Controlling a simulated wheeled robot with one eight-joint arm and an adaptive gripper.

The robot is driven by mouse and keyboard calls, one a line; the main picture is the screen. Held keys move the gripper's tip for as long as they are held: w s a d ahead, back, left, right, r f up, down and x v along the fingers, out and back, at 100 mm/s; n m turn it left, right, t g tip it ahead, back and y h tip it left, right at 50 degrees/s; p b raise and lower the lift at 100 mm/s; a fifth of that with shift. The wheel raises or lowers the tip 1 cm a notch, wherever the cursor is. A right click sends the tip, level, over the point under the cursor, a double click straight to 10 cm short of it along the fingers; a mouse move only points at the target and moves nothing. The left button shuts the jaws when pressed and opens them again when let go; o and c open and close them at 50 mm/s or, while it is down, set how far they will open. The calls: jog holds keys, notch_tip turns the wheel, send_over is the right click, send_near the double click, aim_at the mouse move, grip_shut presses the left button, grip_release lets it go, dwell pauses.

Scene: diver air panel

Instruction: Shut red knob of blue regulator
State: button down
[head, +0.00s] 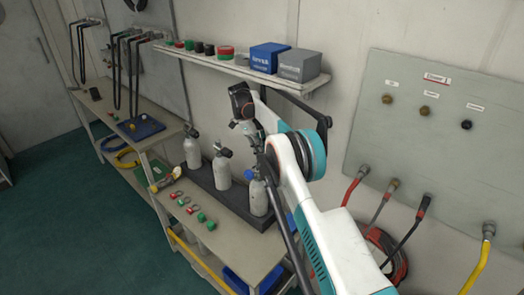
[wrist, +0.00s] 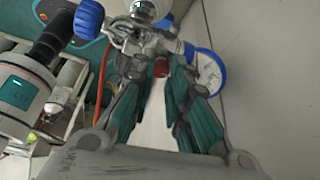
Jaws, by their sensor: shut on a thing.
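The blue regulator (wrist: 143,32) shows in the wrist view, with a metal body, a blue handwheel (wrist: 88,18) and a blue-rimmed gauge (wrist: 208,72). Its red knob (wrist: 160,68) sits between the tips of my gripper (wrist: 158,72). The fingers with teal pads are closed in on either side of it and partly hide it. In the head view my gripper (head: 257,148) points down at the top of the rightmost white cylinder (head: 258,198), where a blue handwheel (head: 248,174) shows. The regulator is mostly hidden there behind my arm.
Two more white cylinders (head: 192,152) with black valves stand in the dark rack to the left. A wall shelf (head: 230,66) with blue and grey boxes is above. A wall panel (head: 440,130) with hoses is at the right. Small red and green parts lie on the bench.

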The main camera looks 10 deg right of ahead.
jog(key=shift+m, duration=0.3)
jog(key=c, duration=1.5)
grip_release()
